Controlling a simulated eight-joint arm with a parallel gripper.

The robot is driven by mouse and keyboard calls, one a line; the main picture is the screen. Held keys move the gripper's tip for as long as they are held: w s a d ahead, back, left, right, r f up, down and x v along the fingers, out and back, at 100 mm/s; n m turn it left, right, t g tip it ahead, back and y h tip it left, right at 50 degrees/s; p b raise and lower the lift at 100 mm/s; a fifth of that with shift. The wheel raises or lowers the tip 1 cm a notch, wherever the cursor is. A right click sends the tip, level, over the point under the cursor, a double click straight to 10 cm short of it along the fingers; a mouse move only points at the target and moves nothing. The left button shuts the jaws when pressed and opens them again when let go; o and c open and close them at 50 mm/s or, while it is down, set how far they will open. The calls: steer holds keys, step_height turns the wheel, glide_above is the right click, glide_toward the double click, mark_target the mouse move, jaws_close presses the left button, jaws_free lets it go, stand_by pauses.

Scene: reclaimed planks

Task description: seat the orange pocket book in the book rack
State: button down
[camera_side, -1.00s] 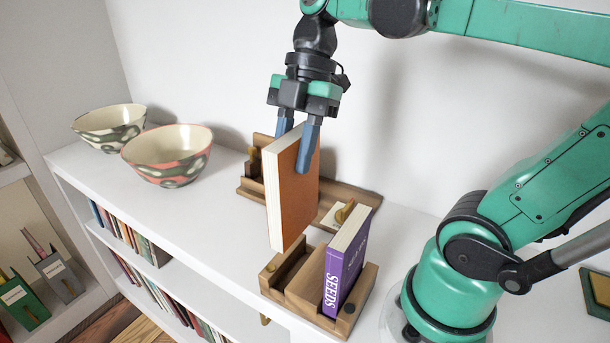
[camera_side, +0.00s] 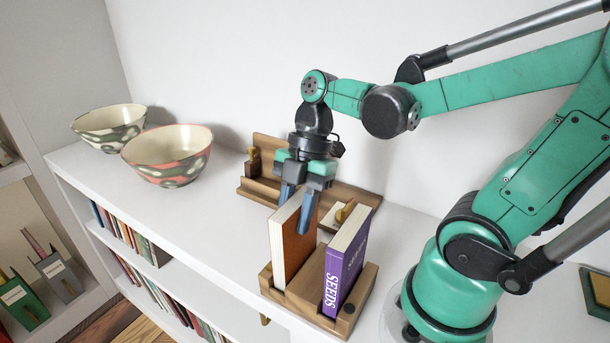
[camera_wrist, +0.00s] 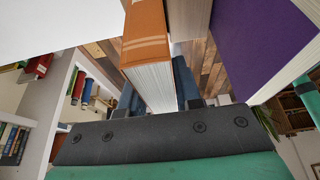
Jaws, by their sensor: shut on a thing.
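The orange pocket book (camera_side: 293,246) stands upright, its lower end down in the left slot of the wooden book rack (camera_side: 303,296). My gripper (camera_side: 295,215) is shut on the upper part of the book, with one blue finger on each side. The rack's front wall hides the book's bottom edge, so I cannot tell whether it touches the slot floor. The wrist view shows the orange spine and white pages of the book (camera_wrist: 147,45) between my fingers (camera_wrist: 157,88). A purple book marked SEEDS (camera_side: 345,263) stands in the right slot.
A wooden tray (camera_side: 262,188) with a small stamp-like item (camera_side: 253,163) lies behind the rack against the wall. Two patterned bowls, one pink-rimmed (camera_side: 167,158) and one cream (camera_side: 108,127), stand at left. White shelf top (camera_side: 215,215) is clear between.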

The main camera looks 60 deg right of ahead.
steer(key=shift+f, duration=0.1)
steer(key=c, duration=0.6)
jaws_free()
steer(key=v, duration=1.2)
